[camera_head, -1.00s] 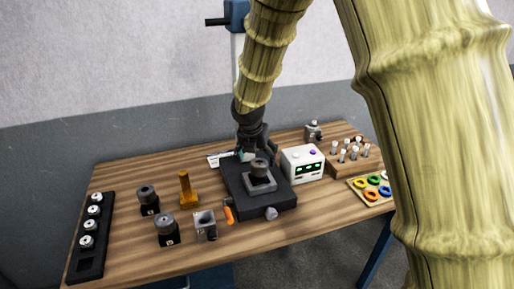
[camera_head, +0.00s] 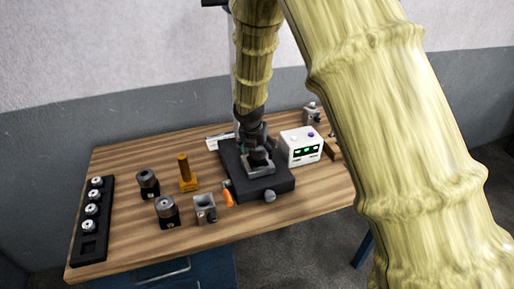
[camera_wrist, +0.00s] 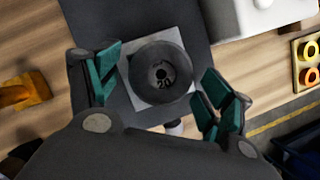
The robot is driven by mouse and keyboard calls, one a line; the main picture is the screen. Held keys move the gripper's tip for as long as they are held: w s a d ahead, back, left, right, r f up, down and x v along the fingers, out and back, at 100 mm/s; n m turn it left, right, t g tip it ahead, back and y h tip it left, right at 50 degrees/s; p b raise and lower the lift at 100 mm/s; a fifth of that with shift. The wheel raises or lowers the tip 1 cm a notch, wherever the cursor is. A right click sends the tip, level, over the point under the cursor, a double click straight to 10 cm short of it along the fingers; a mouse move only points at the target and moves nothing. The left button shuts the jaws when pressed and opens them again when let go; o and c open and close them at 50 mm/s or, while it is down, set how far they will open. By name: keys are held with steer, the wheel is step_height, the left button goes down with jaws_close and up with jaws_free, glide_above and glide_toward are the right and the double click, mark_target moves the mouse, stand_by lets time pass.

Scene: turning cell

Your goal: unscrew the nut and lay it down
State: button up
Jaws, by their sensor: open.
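A dark round piece marked 20 (camera_wrist: 161,77), with a small hole in its centre, sits on a light grey square plate (camera_wrist: 143,112) on a black fixture (camera_wrist: 128,20). It seems to be the nut; its thread does not show. My gripper (camera_wrist: 160,80) is open, with one teal finger on each side of the piece. I cannot tell whether the fingers touch it. In the head view my gripper (camera_head: 259,158) is over the fixture (camera_head: 275,186) and mostly hides the piece.
A white box with a green display (camera_head: 301,148) stands close to the right of the fixture. An orange post (camera_head: 184,170), an open grey block (camera_head: 205,207) and two black holders (camera_head: 149,185) stand to the left. A black rack (camera_head: 92,222) holds several round parts at the far left.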

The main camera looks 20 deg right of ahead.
steer(key=shift+w+f, duration=0.15)
steer(key=c, duration=1.2)
steer(key=shift+r+n+p, duration=0.25)
steer(key=shift+n+p, duration=0.35)
steer(key=shift+p, duration=0.2)
steer(key=n+y+p, duration=0.2)
steer(key=n+p, duration=0.2)
steer(key=shift+d+n, duration=0.1)
steer(key=shift+n, duration=0.2)
steer(key=n+y+p, duration=0.1)
steer(key=n+p, duration=0.1)
steer(key=p, duration=0.1)
steer(key=shift+f+n+y, duration=0.15)
steer(key=shift+n+y, duration=0.15)
steer(key=shift+n, duration=0.4)
